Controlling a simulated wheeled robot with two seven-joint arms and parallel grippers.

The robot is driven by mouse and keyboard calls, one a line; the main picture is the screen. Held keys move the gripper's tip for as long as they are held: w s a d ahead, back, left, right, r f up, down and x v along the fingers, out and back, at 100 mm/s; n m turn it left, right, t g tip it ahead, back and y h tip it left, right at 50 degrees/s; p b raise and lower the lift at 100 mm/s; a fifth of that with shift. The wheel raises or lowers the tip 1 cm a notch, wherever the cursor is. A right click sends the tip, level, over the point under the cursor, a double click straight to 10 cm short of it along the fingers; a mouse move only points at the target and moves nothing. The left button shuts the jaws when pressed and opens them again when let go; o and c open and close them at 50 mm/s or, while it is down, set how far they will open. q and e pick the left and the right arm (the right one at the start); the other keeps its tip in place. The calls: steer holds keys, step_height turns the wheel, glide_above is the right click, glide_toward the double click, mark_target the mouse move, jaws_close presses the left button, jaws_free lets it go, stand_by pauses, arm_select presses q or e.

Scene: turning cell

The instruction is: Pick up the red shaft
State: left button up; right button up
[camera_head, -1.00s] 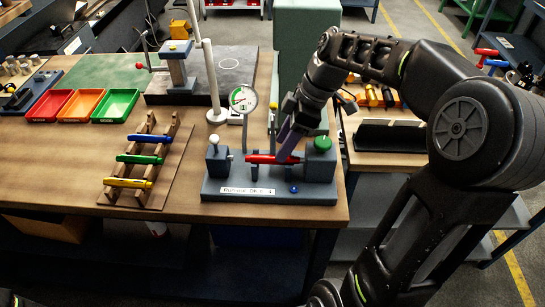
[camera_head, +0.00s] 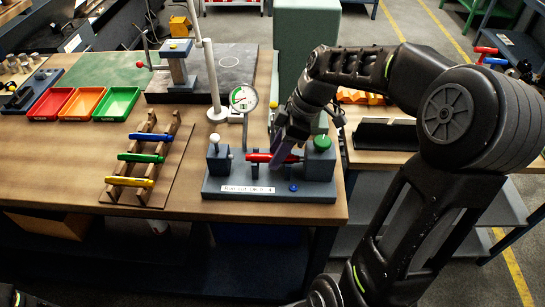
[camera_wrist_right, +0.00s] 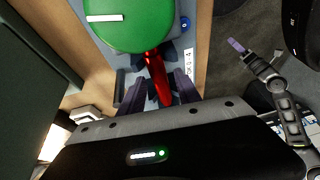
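The red shaft (camera_head: 268,158) lies across the supports of the grey runout fixture (camera_head: 262,194), between the end block with the white knob and the one with the green knob. My right gripper (camera_head: 278,154) is down at the shaft, near its green-knob side. In the right wrist view the red shaft (camera_wrist_right: 158,82) lies between the two purple fingers (camera_wrist_right: 160,92), which stand apart with narrow gaps beside it. The left gripper shows small in the right wrist view (camera_wrist_right: 238,46); its opening is unclear.
A dial gauge (camera_head: 243,98) stands close behind the fixture. A wooden rack (camera_head: 125,185) holds blue, green and yellow shafts to the left. Red, orange and green trays (camera_head: 82,104) sit farther left. The green knob (camera_head: 322,143) is close beside my right gripper.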

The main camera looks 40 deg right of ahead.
mark_target(269, 157)
jaws_close()
steer(key=shift+r, duration=0.2)
stand_by(0.6)
steer(key=shift+r+b, duration=0.35)
steer(key=shift+r, duration=0.25)
steer(key=shift+s+a+r+b, duration=0.15)
steer(key=shift+r+b, duration=0.25)
steer(key=shift+r, duration=0.55)
steer(key=s+a+b, duration=0.4)
steer(key=s+a, duration=0.6)
steer(key=s, duration=0.4)
steer(key=shift+a, duration=0.3)
